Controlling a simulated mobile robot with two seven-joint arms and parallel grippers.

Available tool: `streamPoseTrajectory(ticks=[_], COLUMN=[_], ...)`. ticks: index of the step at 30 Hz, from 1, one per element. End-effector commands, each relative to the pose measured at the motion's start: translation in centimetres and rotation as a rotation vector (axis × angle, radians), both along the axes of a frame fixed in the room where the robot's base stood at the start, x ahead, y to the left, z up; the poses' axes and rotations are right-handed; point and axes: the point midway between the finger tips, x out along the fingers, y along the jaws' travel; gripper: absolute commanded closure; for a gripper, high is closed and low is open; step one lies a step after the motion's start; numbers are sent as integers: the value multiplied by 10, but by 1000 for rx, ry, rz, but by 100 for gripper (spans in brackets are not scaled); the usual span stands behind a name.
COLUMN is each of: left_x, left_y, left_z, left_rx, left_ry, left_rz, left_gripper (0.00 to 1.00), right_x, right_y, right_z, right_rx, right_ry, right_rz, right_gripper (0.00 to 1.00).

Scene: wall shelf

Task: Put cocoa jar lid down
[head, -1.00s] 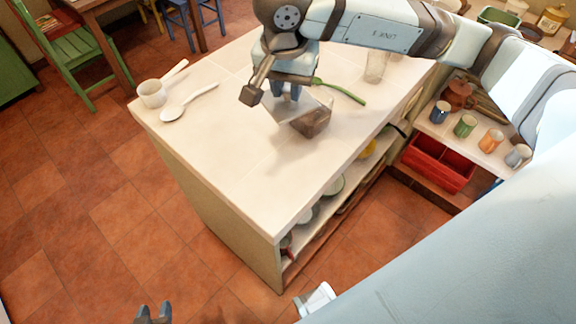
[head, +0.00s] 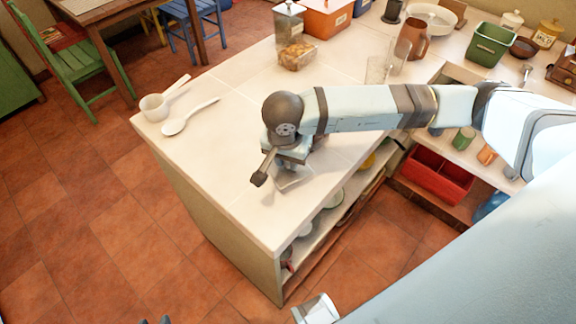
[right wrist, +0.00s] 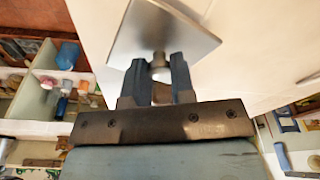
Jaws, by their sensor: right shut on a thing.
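The cocoa jar lid is a thin, square, greyish plate with a small knob. In the head view the lid (head: 293,179) is under my right gripper (head: 291,163), over the front right part of the counter. In the right wrist view my right gripper (right wrist: 159,72) is shut on the knob of the lid (right wrist: 170,30). I cannot tell whether the lid touches the counter. The cocoa jar is largely or wholly hidden behind my right arm in the head view. My left gripper (head: 156,321) shows only its tips at the bottom edge.
The pale counter (head: 235,150) is clear to the left of the lid. A red crate (head: 437,172) is at the right.

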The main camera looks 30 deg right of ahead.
Motion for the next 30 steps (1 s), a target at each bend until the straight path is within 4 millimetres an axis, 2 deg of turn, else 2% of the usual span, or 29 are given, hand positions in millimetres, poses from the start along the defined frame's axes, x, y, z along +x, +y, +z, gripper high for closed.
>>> streamPoseTrajectory(ticks=[6,18,19,22,30], left_x=[0,0,0,1,1], left_y=[0,0,0,0,0], left_z=[3,-1,1,2,4], left_rx=[2,-1,-2,-2,-2], left_ry=[-4,-6,-6,-6,-7], left_rz=[-2,0,0,0,0], left_gripper=[57,57,57,57,57], right_x=[-1,0,0,0,0], right_y=[0,0,0,0,0], right_z=[-32,-41,-39,-38,-37], right_rx=[0,0,0,0,0], right_ry=[3,0,0,0,0], right_rz=[-1,0,0,0,0], right_gripper=[100,100,72,51,51])
